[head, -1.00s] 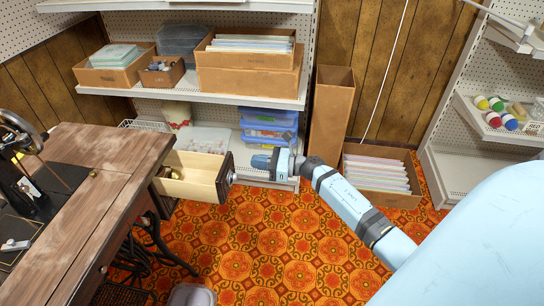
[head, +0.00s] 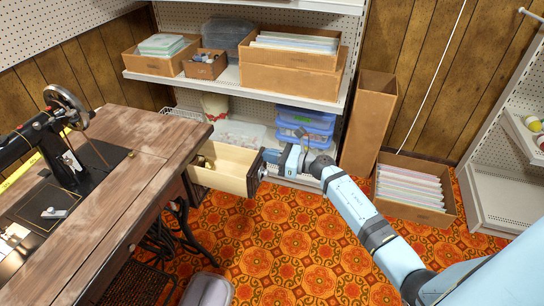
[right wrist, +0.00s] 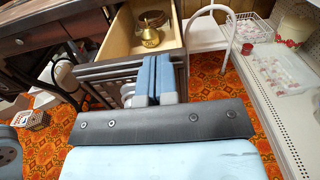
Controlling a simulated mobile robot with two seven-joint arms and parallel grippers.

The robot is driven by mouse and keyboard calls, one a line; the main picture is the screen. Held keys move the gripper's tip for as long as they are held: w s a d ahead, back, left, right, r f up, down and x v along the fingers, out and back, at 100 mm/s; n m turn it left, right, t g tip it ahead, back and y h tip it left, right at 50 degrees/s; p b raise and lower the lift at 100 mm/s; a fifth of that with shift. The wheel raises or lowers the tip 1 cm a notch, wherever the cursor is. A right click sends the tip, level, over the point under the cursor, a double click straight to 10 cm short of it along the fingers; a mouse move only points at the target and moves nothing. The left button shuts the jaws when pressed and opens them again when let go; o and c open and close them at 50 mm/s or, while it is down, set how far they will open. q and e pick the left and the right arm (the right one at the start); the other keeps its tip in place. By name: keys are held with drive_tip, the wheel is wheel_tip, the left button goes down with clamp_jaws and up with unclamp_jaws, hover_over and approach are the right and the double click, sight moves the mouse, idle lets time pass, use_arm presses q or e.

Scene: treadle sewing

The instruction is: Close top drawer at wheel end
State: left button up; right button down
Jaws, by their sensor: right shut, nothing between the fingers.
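The wooden top drawer (head: 227,175) of the sewing table (head: 135,160) is pulled well out at the table's wheel end. It has a pale inside, a dark front and a round metal knob (head: 262,173). In the right wrist view the open drawer (right wrist: 122,35) holds a small brass object (right wrist: 150,37). My right gripper (head: 272,157) is shut and empty, just outside the drawer front near its far end. In the right wrist view its blue fingers (right wrist: 155,75) lie together against or just before the front; contact is unclear. My left gripper is not in view.
A black sewing machine with a handwheel (head: 66,107) stands on the table. Shelves behind hold cardboard boxes (head: 290,80) and blue bins (head: 305,125). A box of sheets (head: 412,190) stands on the floor at right. A grey bin (head: 207,290) is at the front.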

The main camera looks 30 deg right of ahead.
drive_tip(key=b+x, duration=0.4)
drive_tip(key=x, duration=0.6)
drive_tip(key=shift+w+f, duration=0.1)
drive_tip(key=shift+f, duration=0.1)
drive_tip(key=shift+b+x, duration=0.3)
drive_tip(key=shift+x, duration=0.6)
drive_tip(key=b+x, duration=0.1)
drive_tip(key=x, duration=0.3)
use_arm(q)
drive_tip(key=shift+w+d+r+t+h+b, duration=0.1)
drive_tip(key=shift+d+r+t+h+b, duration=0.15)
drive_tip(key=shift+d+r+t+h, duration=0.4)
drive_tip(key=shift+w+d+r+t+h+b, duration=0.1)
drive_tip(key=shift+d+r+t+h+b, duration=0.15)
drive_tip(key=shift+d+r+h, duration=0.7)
use_arm(e)
drive_tip(key=shift+w+a+r, duration=0.2)
drive_tip(key=shift+w+a, duration=0.3)
drive_tip(key=shift+a, duration=0.05)
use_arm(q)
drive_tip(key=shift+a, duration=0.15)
